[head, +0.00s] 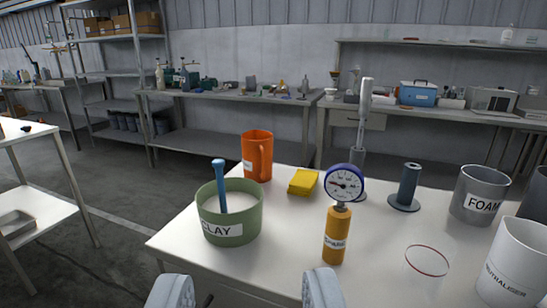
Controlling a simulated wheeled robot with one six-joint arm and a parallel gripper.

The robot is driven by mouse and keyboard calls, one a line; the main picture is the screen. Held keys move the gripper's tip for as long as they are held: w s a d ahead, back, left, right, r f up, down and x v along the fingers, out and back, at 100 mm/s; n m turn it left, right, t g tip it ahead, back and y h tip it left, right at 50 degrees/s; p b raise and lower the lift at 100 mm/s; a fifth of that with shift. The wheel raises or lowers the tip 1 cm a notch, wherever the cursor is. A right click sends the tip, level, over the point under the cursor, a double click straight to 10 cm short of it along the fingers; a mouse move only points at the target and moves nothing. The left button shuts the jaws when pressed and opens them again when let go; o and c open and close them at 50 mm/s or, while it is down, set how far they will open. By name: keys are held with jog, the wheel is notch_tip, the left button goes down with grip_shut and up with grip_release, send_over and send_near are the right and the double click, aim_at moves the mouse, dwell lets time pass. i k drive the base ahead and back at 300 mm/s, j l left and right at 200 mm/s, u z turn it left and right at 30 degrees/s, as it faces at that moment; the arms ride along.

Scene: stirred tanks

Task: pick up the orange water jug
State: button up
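The orange water jug (257,156) stands upright near the far left edge of the white table, with its handle on the right and a pale label on its left. It is behind the green CLAY tub (229,211), which stands apart in front of it to the left. My gripper (246,292) shows at the bottom of the head view as two grey fingers spread wide apart. Nothing is between the fingers. The gripper is nearer to the camera than the jug and well short of it.
A yellow sponge-like block (303,182) lies just right of the jug. A gauge on an orange cylinder (337,234) stands at centre right. Farther right are a dark spool-like stand (408,187), a grey FOAM container (480,194) and a white NEUTRALISER jug (515,262). Bare tabletop (284,235) lies between tub and gauge.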

aim_at(258, 145)
jog(key=i+j+z, duration=0.1)
jog(key=i+j, duration=0.2)
jog(key=i+j+z, duration=0.1)
jog(key=i+j, duration=0.2)
jog(key=i+j+z, duration=0.1)
jog(key=i+j, duration=0.2)
jog(key=j, duration=0.2)
jog(key=i+j+z, duration=0.1)
jog(key=i+j, duration=0.15)
jog(key=j, duration=0.2)
